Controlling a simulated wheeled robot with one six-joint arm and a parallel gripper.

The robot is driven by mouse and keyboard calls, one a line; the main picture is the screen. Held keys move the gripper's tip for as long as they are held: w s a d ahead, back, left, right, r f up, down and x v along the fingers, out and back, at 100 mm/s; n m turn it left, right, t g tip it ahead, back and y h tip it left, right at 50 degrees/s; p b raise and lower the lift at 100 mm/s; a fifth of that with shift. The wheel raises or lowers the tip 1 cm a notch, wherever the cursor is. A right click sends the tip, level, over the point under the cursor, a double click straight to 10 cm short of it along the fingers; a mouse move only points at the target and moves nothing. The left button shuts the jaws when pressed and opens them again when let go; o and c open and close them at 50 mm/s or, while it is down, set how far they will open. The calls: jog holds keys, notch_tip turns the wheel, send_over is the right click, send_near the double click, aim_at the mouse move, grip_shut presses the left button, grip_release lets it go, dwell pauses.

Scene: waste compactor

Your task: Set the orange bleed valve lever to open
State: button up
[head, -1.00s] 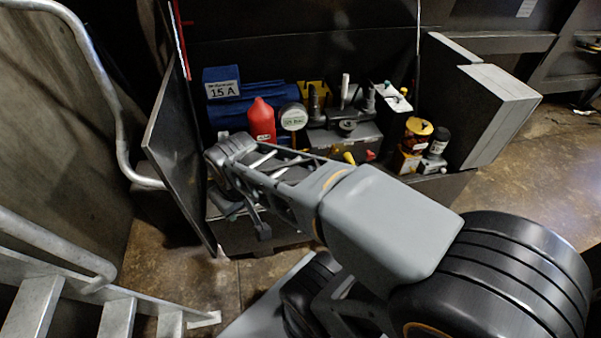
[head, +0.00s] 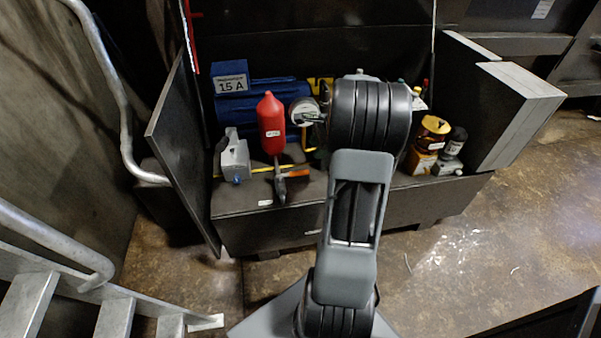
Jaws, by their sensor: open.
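I cannot make out the orange bleed valve lever for certain. A small orange piece (head: 298,172) shows at the front of the dark bench (head: 350,205), beside a grey pointed tool (head: 280,185), but I cannot tell whether it is a lever or a tool handle. The grey valve and pump area behind it is mostly hidden by my arm's black joint. My gripper is hidden behind that joint. A thin grey part near the round white-faced item (head: 303,111) may belong to it, but this is unclear.
A red bottle (head: 271,123), a grey block-shaped tool (head: 235,158) and a blue box marked 15 A (head: 231,80) stand on the left. Orange and dark jars (head: 433,132) stand on the right. An open dark panel (head: 180,150) and a grey railing (head: 105,75) bound the left.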

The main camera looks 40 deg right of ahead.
aim_at(301, 172)
jog(key=b+x, duration=0.2)
jog(key=x, duration=0.4)
jog(key=b+x, duration=0.2)
jog(key=x, duration=0.5)
jog(key=shift+w+d+f+b, duration=0.1)
jog(key=shift+d+f+b, duration=0.05)
jog(key=shift+f+b, duration=0.15)
jog(key=shift+c, duration=0.3)
grip_shut()
